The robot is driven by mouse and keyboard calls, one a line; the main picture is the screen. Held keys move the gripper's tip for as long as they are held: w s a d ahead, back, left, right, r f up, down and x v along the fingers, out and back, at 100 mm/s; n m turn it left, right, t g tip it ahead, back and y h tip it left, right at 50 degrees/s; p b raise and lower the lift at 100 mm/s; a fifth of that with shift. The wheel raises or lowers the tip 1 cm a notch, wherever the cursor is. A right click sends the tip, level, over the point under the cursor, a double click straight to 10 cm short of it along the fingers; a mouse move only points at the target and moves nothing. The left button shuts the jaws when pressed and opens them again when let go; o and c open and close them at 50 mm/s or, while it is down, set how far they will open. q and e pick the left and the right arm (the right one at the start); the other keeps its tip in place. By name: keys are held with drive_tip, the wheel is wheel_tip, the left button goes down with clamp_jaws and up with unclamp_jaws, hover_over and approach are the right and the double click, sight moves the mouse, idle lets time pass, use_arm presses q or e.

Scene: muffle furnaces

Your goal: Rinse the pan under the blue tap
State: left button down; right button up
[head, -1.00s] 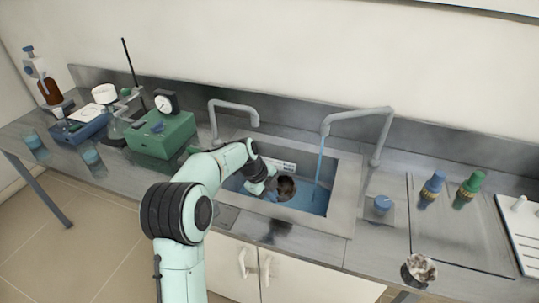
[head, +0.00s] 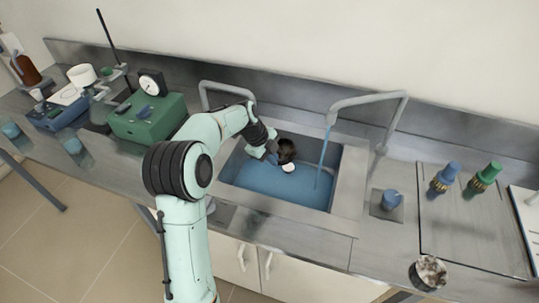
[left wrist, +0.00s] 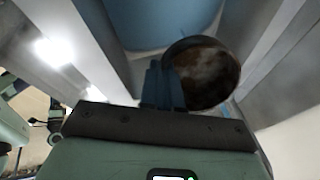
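My left gripper (head: 268,152) is over the back part of the sink (head: 345,190). In the left wrist view its blue fingers (left wrist: 163,86) are close together at the edge of the pan (left wrist: 204,72) and appear shut on it; the exact grip is hidden. The pan is round and stained brown, with pale patches inside. In the head view the pan (head: 287,150) is tilted, left of the blue water stream (head: 321,165) and apart from it. The stream falls from the right-hand grey tap (head: 370,98). My right gripper is not in view.
Blue water (head: 270,186) covers the sink floor. A second grey tap (head: 228,87) stands at the back left. A green box (head: 147,115) stands left of the sink.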

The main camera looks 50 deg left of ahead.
sight(291, 156)
use_arm(q)
drive_tip(key=w+d+p, duration=0.2)
drive_tip(key=w, duration=0.1)
drive_tip(key=w+d+p, duration=0.1)
drive_tip(key=w, duration=0.1)
drive_tip(key=shift+w+f, duration=0.2)
drive_tip(key=shift+f, duration=0.05)
drive_tip(key=w+d+f+p, duration=0.1)
drive_tip(key=w+d, duration=0.2)
drive_tip(key=w, duration=0.2)
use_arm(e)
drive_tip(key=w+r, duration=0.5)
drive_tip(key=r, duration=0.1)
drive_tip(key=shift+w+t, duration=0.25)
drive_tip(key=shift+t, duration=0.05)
use_arm(q)
drive_tip(key=shift+f, duration=0.15)
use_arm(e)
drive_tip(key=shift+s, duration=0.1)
use_arm(q)
drive_tip(key=shift+s+a, duration=0.2)
drive_tip(key=shift+s, duration=0.3)
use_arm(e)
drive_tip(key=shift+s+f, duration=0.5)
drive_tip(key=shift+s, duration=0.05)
use_arm(q)
drive_tip(key=shift+w+d, duration=0.1)
drive_tip(key=shift+w, duration=0.15)
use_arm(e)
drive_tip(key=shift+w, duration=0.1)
